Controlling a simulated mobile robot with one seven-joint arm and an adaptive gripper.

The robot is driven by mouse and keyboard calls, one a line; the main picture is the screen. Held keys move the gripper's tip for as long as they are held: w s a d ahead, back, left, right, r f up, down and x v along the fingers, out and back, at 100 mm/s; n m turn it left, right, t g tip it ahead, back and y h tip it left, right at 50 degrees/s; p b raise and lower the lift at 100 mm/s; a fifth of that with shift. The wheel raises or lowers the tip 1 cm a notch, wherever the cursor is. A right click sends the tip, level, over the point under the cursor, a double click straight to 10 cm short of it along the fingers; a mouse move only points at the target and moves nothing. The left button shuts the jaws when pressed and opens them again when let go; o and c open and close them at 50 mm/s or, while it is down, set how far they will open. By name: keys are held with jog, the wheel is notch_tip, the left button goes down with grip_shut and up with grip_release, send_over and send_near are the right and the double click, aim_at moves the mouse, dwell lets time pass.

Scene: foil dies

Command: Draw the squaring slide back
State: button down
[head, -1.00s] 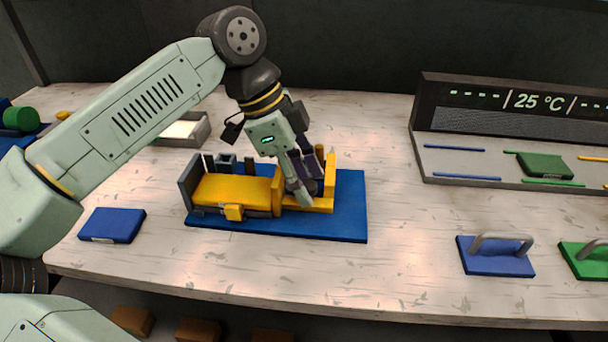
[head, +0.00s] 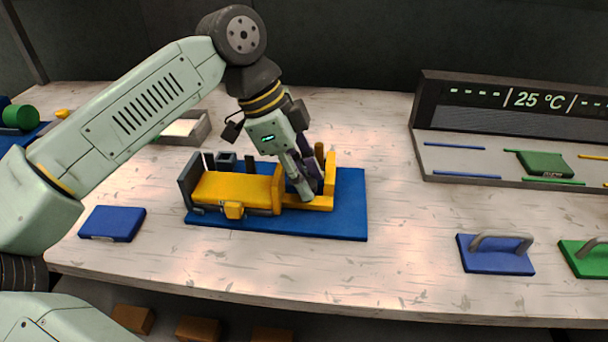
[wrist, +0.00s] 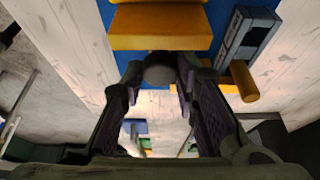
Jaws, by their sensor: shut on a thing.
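A yellow fixture (head: 235,187) stands on a blue base plate (head: 350,215) in the head view. It has a yellow upright plate (head: 278,190) and a yellow post (head: 330,172) at its right end. My gripper (head: 307,192) reaches down between that plate and post. In the wrist view a round grey knob (wrist: 160,68) sits between the fingertips of my gripper (wrist: 160,80), just below a yellow block (wrist: 158,28). The fingers are shut on the knob, which looks like the squaring slide's grip. The fingers hide it in the head view.
A blue block (head: 112,224) lies left of the base plate. A blue die with a handle (head: 495,254) and a green one (head: 590,260) stand at the right. The table right of the base plate is clear.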

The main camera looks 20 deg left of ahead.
aim_at(323, 200)
dwell(0.3)
jog(key=d, duration=0.1)
jog(key=w+d+b, duration=0.1)
jog(key=d, duration=0.1)
jog(key=shift+d+f, duration=0.1)
jog(key=shift+s, duration=0.1)
jog(key=c, duration=1.3)
grip_release()
jog(key=shift+d, duration=0.1)
jog(key=shift+c, duration=0.2)
jog(key=shift+o, duration=0.3)
jog(key=shift+a+r, duration=0.2)
jog(key=shift+r, duration=0.2)
jog(key=v, duration=0.7)
jog(key=shift+d, duration=0.1)
